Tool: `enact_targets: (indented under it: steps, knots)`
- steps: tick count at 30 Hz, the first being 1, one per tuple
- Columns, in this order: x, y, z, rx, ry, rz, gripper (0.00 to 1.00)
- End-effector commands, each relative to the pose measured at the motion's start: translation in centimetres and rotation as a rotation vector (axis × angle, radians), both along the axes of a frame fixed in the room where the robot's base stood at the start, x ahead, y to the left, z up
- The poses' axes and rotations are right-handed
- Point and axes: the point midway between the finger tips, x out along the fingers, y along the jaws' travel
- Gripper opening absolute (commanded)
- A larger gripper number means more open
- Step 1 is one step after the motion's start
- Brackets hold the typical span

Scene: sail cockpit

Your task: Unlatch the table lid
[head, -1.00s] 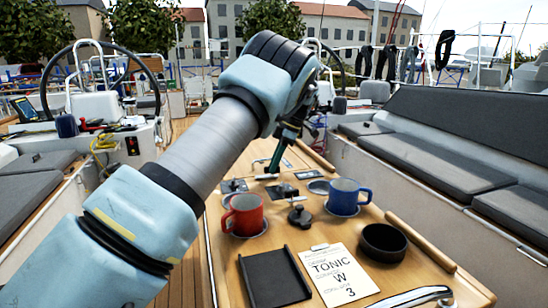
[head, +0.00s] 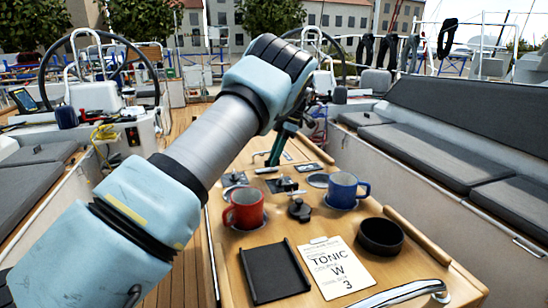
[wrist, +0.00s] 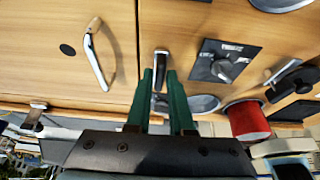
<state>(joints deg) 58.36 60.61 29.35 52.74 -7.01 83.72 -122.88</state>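The wooden table (head: 226,262) fills the lower middle of the head view; its wood surface also shows in the wrist view (wrist: 200,18). A small silver latch-like lever (wrist: 160,62) lies on the wood in the wrist view. My gripper (wrist: 160,82) has two green fingers, apart, with their tips around the near end of that lever; I cannot tell whether they touch it. A curved silver handle (wrist: 95,55) is left of the fingers. In the head view my gripper (head: 275,158) points down at the table's far part, partly hidden by my arm.
A black panel with a knob (wrist: 224,62) is right of the fingers. A red mug (head: 243,209), a blue mug (head: 342,190), a black bowl (head: 380,236), a black tray (head: 274,273) and a clipboard (head: 336,268) occupy the table. Benches (head: 440,150) flank it.

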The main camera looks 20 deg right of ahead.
Motion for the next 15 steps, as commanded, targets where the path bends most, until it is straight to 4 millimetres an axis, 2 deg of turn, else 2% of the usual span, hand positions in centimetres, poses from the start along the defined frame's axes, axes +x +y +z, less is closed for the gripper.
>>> enact_targets:
  steps: [1,6,15]
  knots:
    - [-0.01,-0.01,-0.03,0.0,0.0,-0.001,0.27]
    - [0.0,0.02,0.0,0.001,0.0,-0.001,0.47]
    - [0.04,-0.06,0.17,0.0,-0.001,-0.002,0.47]
